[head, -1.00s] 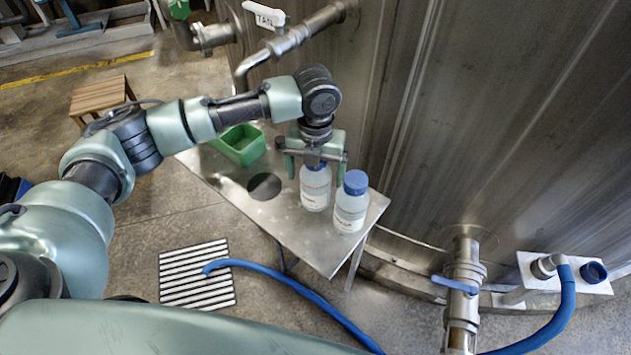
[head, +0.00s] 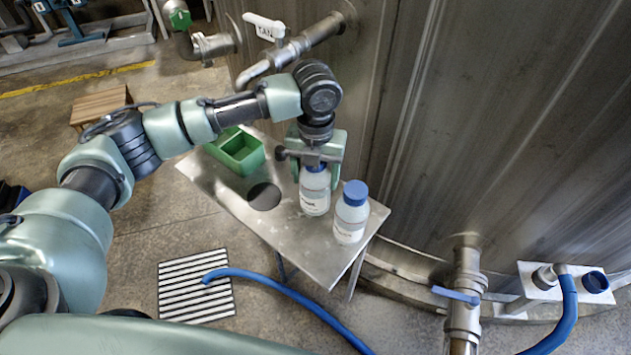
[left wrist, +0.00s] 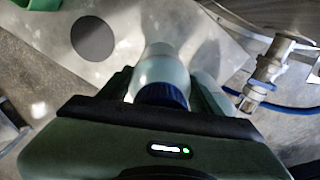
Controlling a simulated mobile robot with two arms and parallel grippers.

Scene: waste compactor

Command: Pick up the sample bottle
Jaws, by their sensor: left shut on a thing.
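Two white bottles with blue caps and labels stand upright on a small steel table (head: 300,255). My left gripper (head: 318,168) is above the left bottle (head: 314,197), pointing down, with its fingers shut on that bottle around the cap. The bottle looks to be still at table level. The other bottle (head: 349,222) stands just to its right, free of the gripper. In the left wrist view the held bottle (left wrist: 162,68) sits between the two fingers (left wrist: 163,95), its blue cap nearest me. I cannot tell the two bottles' labels apart. My right gripper is out of view.
A large steel tank (head: 490,120) rises close behind the table. A blue hose (head: 300,300) crosses the floor by a drain grate (head: 196,286).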

